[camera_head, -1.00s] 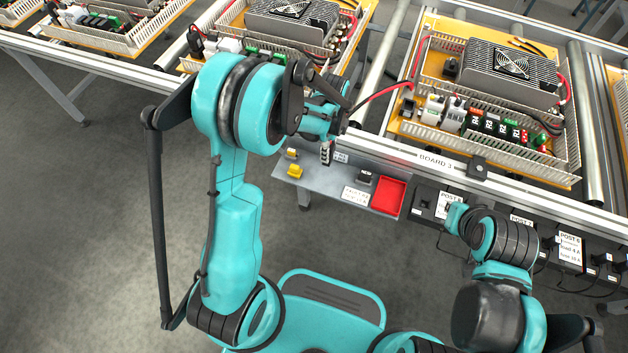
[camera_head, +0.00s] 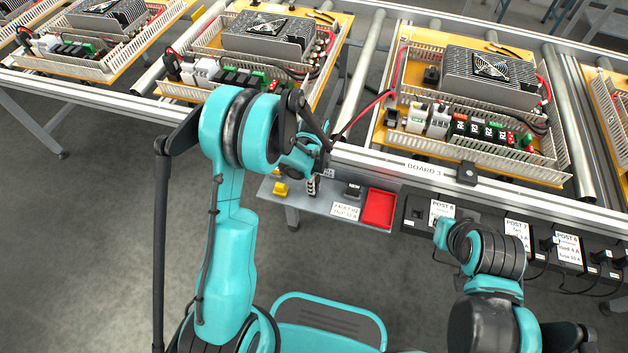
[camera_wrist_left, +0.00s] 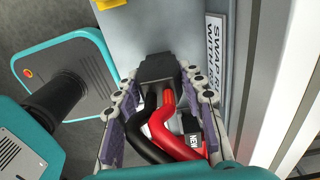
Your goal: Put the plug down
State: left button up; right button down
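My left gripper (camera_wrist_left: 158,78) is shut on the black plug (camera_wrist_left: 158,68), as the left wrist view shows. The plug sits between the fingertips, and a thick black lead and a red lead (camera_wrist_left: 168,112) run back from it. In the head view the left gripper (camera_head: 313,184) is over the left part of the grey shelf (camera_head: 300,198); the plug is mostly hidden there. The leads (camera_head: 362,112) rise to board 3. I cannot tell whether the plug touches the shelf. My right arm is at the lower right; its fingers cannot be made out.
The shelf carries a yellow piece (camera_head: 281,188), a black piece marked NEW (camera_head: 352,190), a white label (camera_head: 345,211) and a red bin (camera_head: 378,208). The conveyor rail and board 3 (camera_head: 470,162) stand behind. Black post boxes with labels (camera_head: 517,232) line the right.

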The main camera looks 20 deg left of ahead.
pick_arm(q)
jog(key=o, duration=0.4)
jog(key=shift+r, duration=0.15)
notch_tip(320, 180, up, 11)
jog(key=p, duration=0.4)
jog(key=shift+p, duration=0.3)
jog(key=shift+r, duration=0.6)
jog(key=shift+s+a+r+n+t, duration=0.45)
jog(key=shift+s+r+n+t, duration=0.75)
jog(key=shift+s+r+n, duration=1.65)
jog(key=shift+s+a+r+n+t, duration=0.5)
jog(key=shift+s+r+n+t, duration=0.7)
jog(key=shift+s+r+n, duration=1.6)
jog(key=shift+s+a+r+n+t, duration=0.45)
jog(key=shift+s+r+n+t, duration=0.75)
jog(key=shift+s+r+n, duration=1.65)
